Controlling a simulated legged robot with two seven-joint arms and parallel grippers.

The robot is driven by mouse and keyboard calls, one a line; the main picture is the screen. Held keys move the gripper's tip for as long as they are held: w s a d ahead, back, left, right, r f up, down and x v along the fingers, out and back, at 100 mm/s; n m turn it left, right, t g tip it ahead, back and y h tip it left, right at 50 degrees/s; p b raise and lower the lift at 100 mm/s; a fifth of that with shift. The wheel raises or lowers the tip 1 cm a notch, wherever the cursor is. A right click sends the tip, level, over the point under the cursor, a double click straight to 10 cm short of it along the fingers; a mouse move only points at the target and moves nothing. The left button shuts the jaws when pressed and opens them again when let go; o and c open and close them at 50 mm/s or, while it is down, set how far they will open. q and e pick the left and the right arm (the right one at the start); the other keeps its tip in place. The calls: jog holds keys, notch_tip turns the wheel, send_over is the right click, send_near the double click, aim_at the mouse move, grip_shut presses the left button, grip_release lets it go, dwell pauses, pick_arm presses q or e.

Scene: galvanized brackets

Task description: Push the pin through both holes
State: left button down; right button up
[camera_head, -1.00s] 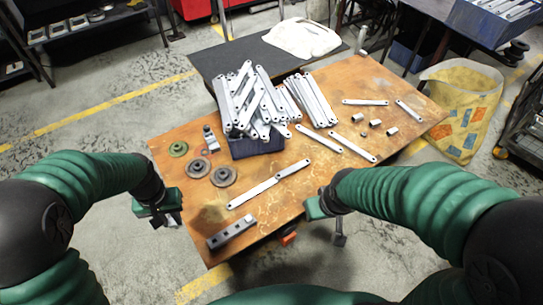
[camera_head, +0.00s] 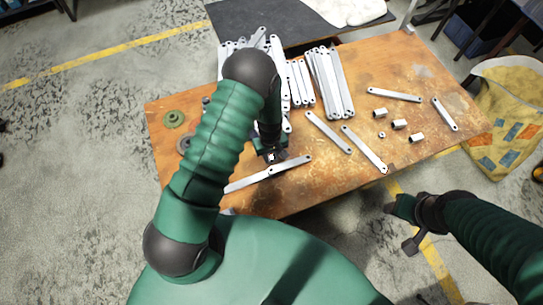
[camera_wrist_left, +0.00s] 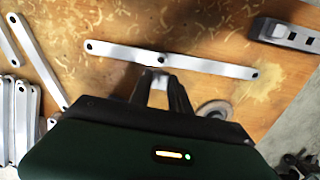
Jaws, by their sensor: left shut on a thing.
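Two flat galvanized brackets (camera_head: 290,164) lie end to end near the table's front edge, ends overlapping. The left wrist view shows them as one long strip (camera_wrist_left: 210,68) with holes at both ends. My left gripper (camera_head: 271,156) is above the overlap. In the left wrist view its dark fingers (camera_wrist_left: 161,84) are shut on a small shiny piece, seemingly the pin (camera_wrist_left: 161,71), just at the overlap. Whether the pin is in the holes cannot be told.
Piled brackets (camera_head: 330,85) stand at the back, partly behind my left arm. Loose brackets (camera_head: 364,148) and short metal cylinders (camera_head: 399,124) lie to the right. A drilled grey block (camera_wrist_left: 285,33) and a round disc (camera_wrist_left: 214,108) are near the joined brackets.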

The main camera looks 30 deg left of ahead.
pick_arm(q)
jog(key=shift+s+f, duration=0.2)
jog(key=shift+f, duration=0.35)
jog(key=shift+d+f+n, duration=0.15)
jog(key=shift+f+n, duration=0.05)
jog(key=shift+n, duration=0.1)
jog(key=shift+d+f+b, duration=0.15)
jog(key=shift+f+b, duration=0.3)
jog(key=f+b, duration=0.2)
jog(key=f, duration=0.1)
jog(key=shift+a, duration=0.3)
jog(key=shift+f+b, duration=0.25)
jog(key=shift+b, duration=0.2)
jog(key=shift+d, duration=0.1)
pick_arm(e)
jog(key=f, duration=0.4)
jog(key=shift+d, duration=0.35)
pick_arm(q)
jog(key=shift+r, duration=0.1)
pick_arm(e)
jog(key=shift+s+r, duration=0.1)
pick_arm(q)
jog(key=shift+s, duration=0.1)
pick_arm(e)
jog(key=shift+r, duration=0.1)
